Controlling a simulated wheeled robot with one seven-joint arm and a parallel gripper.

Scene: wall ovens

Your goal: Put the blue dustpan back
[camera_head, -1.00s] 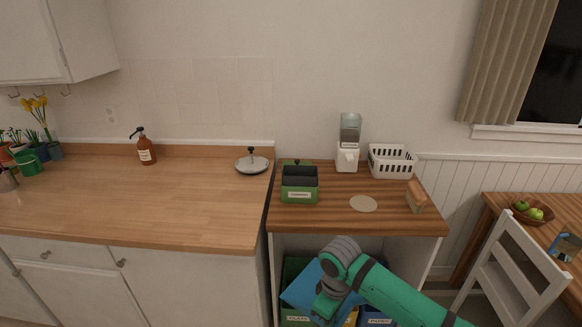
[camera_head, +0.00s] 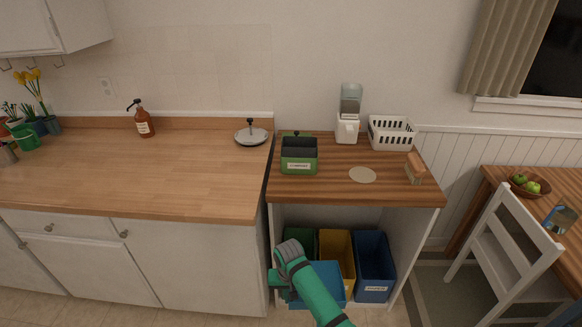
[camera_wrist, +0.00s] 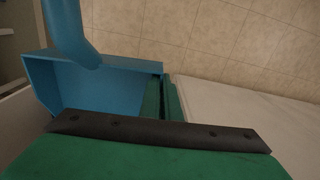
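The blue dustpan (camera_head: 328,273) is in front of the open space under the right counter, partly hidden behind my arm. In the wrist view the dustpan (camera_wrist: 105,88) fills the left side, with its handle rising toward the top. My gripper (camera_head: 279,281) is low in front of the bins. In the wrist view my gripper's green fingers (camera_wrist: 162,98) are close together at the dustpan's right edge, shut on it. The exact contact is partly hidden by the dark palm edge.
Green (camera_head: 302,243), yellow (camera_head: 338,250) and blue (camera_head: 374,263) bins stand under the right counter (camera_head: 330,193). On it are a green caddy (camera_head: 299,160), white basket (camera_head: 391,132), dispenser (camera_head: 348,128) and brush (camera_head: 415,167). A white chair (camera_head: 510,260) stands right.

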